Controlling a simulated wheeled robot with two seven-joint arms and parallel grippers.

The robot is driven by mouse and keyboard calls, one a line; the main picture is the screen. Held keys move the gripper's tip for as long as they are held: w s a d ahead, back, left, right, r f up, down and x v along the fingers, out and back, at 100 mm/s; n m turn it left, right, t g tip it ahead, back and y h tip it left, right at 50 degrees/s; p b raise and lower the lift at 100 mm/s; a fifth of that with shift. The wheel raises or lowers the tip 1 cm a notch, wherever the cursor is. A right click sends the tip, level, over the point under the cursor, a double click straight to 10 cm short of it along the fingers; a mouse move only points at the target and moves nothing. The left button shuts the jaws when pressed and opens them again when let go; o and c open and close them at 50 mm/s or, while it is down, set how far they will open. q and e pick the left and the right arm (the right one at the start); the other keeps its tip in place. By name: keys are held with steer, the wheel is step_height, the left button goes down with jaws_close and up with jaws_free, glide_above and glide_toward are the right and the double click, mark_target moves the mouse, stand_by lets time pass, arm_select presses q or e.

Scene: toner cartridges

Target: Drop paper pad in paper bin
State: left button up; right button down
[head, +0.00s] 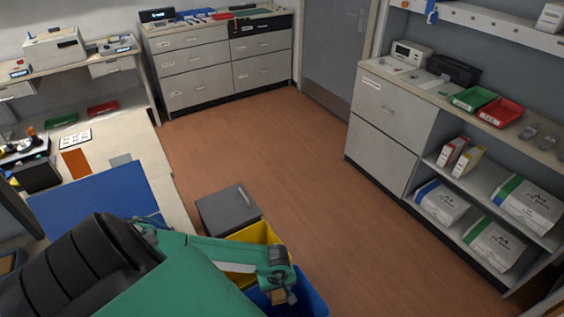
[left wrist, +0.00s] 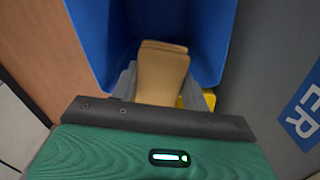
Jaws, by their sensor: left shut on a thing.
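The paper pad (left wrist: 162,75) is a tan block, held between the grey fingers of my left gripper (left wrist: 165,92) in the left wrist view. In the head view a small tan part of the pad (head: 279,297) shows below my left gripper (head: 286,294). The blue bin (head: 312,300) is under and around the gripper at the bottom of the head view. In the left wrist view its open inside (left wrist: 205,35) lies beyond the pad. The bin's floor is mostly hidden. My right gripper is not in view.
A yellow bin (head: 262,234) stands directly behind the blue one, partly covered by my left arm. A grey bin (head: 229,209) stands farther back. A desk with a blue mat (head: 95,198) is at the left. The brown floor (head: 300,190) to the right is clear.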

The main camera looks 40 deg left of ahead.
arm_select(q)
steer(key=shift+f+b, duration=1)
steer(key=shift+f, duration=1)
steer(key=o, duration=1)
steer(key=shift+r, duration=0.15)
steer(key=shift+r, duration=0.2)
step_height(320, 180, up, 13)
steer(key=b, duration=0.2)
steer(key=shift+r+b, duration=0.1)
steer(key=shift+b, duration=0.2)
